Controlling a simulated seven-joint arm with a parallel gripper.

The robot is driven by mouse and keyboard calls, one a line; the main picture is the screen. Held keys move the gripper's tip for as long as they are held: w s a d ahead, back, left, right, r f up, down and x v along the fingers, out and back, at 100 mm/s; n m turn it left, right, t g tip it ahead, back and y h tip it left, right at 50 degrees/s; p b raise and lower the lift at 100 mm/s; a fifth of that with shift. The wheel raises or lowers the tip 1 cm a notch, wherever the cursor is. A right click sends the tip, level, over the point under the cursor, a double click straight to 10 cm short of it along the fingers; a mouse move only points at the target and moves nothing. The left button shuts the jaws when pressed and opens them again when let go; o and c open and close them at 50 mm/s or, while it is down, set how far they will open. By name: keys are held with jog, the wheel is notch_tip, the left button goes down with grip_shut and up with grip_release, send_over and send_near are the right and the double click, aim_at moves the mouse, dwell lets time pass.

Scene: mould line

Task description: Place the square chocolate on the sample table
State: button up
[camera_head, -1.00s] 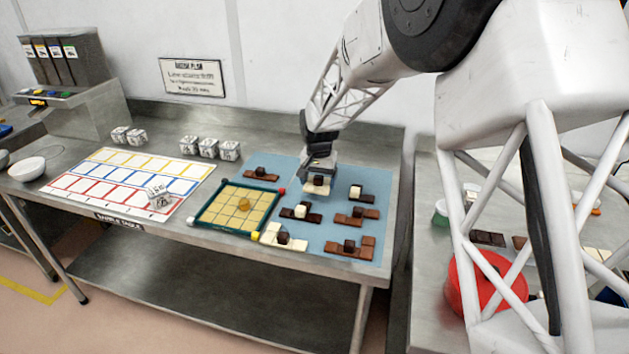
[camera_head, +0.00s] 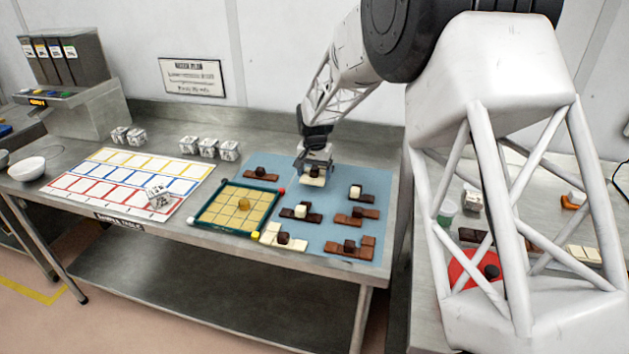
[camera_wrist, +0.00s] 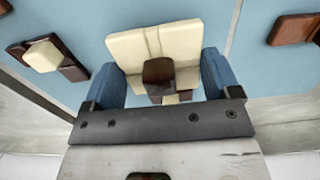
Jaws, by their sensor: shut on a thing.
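The cream square chocolate (camera_head: 311,182) with a dark brown knob is in my gripper (camera_head: 314,168), over the back of the blue mat. In the wrist view, the blue fingers of my gripper (camera_wrist: 169,82) are on both sides of the cream chocolate (camera_wrist: 130,48). Its near part is partly hidden by the knob and the gripper's dark bar. I cannot tell how large the gap to the mat is. The sample table (camera_head: 235,125) is the steel table, with its name plate on the front edge.
Several other knobbed chocolates lie on the blue mat (camera_head: 312,240). A green-framed tray with a yellow grid (camera_head: 212,212) stands left of it. Further left are a coloured grid sheet (camera_head: 110,170), white printed cubes (camera_head: 208,147) and a bowl (camera_head: 27,169). A red round thing (camera_head: 462,268) is right.

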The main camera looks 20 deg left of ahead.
aim_at(315, 187)
jog(key=shift+f, duration=1.6)
jog(key=shift+f, duration=0.1)
jog(key=o, duration=0.9)
notch_tip(315, 187, up, 12)
jog(key=shift+r, duration=0.1)
